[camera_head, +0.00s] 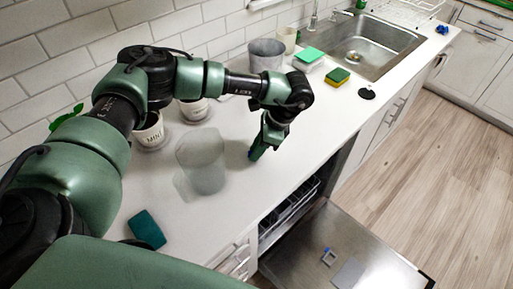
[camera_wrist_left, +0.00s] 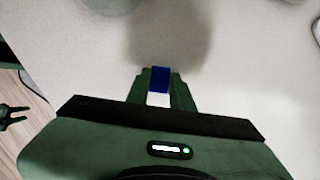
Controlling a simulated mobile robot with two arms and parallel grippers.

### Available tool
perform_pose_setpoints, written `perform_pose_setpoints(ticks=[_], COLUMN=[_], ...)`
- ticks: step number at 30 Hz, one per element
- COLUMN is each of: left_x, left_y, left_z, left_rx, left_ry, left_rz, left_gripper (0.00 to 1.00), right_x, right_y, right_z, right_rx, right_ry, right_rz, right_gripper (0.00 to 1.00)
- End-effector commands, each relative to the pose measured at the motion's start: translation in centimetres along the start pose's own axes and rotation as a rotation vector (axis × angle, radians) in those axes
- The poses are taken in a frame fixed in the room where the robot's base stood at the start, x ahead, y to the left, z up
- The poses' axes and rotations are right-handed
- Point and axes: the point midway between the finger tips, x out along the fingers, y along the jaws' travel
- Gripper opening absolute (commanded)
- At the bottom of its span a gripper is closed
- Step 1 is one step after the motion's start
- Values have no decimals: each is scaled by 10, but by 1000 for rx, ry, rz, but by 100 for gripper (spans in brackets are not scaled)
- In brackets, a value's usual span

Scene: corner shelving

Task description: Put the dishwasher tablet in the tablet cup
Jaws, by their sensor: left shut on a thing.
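The dishwasher tablet (camera_wrist_left: 159,79), blue and white, is between the fingertips of my left gripper (camera_wrist_left: 160,88) in the left wrist view. The gripper is shut on it. In the head view my left gripper (camera_head: 257,151) points down low over the white counter, near its front edge; the tablet is mostly hidden there. A small grey and blue square part (camera_head: 328,257) on the open dishwasher door looks like the tablet cup. A flat grey flap (camera_head: 348,272) lies beside it. The gripper is above and left of this part in the picture. My right gripper is not seen in the head view.
A clear grey vessel (camera_head: 203,162) stands on the counter close left of the gripper. The open dishwasher door (camera_head: 300,268) extends below the counter edge; a rack (camera_head: 290,210) shows inside. A teal sponge (camera_head: 148,229) lies at the left. Pots, sponges and a sink (camera_head: 375,45) are farther back.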

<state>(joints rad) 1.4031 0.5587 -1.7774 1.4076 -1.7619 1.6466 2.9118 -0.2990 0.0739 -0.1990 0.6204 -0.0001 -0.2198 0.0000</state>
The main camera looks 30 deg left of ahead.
Motion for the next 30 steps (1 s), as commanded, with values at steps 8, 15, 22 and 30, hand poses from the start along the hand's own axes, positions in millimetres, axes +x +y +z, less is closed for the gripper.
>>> perform_pose_setpoints(ticks=[8,15,22,30], left_x=[1,-3,-37,-93], left_y=[0,0,-1,-1], left_z=[0,0,-2,-2], left_rx=[-1,-1,-1,0], left_ry=[0,1,5,3], left_rz=[0,-1,-5,-4], left_gripper=[44,44,44,44], right_x=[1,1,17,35], right_y=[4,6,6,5], right_z=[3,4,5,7], right_rx=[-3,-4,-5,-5], right_ry=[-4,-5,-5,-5], right_rz=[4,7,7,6], right_gripper=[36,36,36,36])
